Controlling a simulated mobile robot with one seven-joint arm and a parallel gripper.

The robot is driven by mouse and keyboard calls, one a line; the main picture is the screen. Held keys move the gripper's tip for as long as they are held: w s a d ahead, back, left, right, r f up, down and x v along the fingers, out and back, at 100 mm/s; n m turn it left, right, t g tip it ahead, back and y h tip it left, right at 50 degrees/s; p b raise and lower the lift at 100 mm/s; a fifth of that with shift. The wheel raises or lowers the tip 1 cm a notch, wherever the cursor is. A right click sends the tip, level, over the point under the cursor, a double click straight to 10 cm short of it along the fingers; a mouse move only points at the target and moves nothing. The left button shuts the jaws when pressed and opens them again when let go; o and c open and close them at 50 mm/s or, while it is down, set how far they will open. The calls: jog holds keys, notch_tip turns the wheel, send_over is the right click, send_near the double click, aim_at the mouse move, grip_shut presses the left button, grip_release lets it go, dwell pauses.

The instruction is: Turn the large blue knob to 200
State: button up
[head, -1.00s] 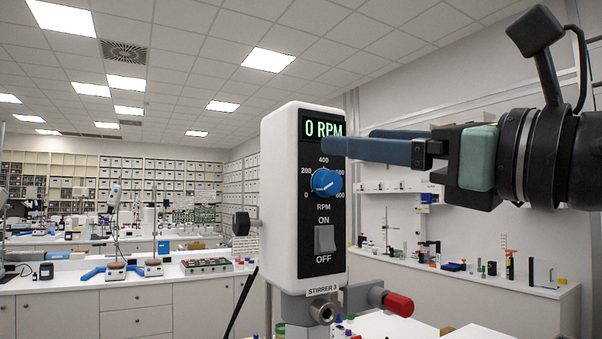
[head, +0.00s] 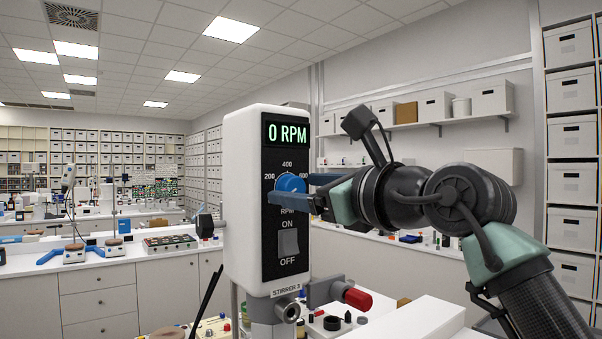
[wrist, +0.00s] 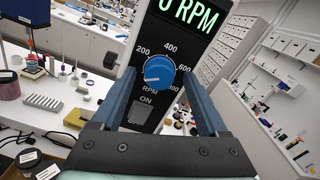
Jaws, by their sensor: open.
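The large blue knob (head: 290,183) is on the dark front panel of the white stirrer (head: 240,190). It also shows in the wrist view (wrist: 160,77), where its white mark points to the lower left, below the 200 label. The 0 label is hidden in the wrist view. The display (head: 287,134) reads 0 RPM. My gripper (head: 290,189) is open at the knob, with one finger on each side. In the wrist view its fingertips (wrist: 160,74) flank the knob with gaps showing. In the head view the near finger covers the knob's lower part.
An ON/OFF rocker switch (head: 288,243) sits below the knob. A red-ended clamp screw (head: 357,298) sticks out right of the stirrer's base. A black side knob (head: 204,225) is at its left. Small items crowd the bench below; the air around the panel is clear.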

jog(key=shift+w+a, duration=0.25)
grip_shut()
dwell(0.3)
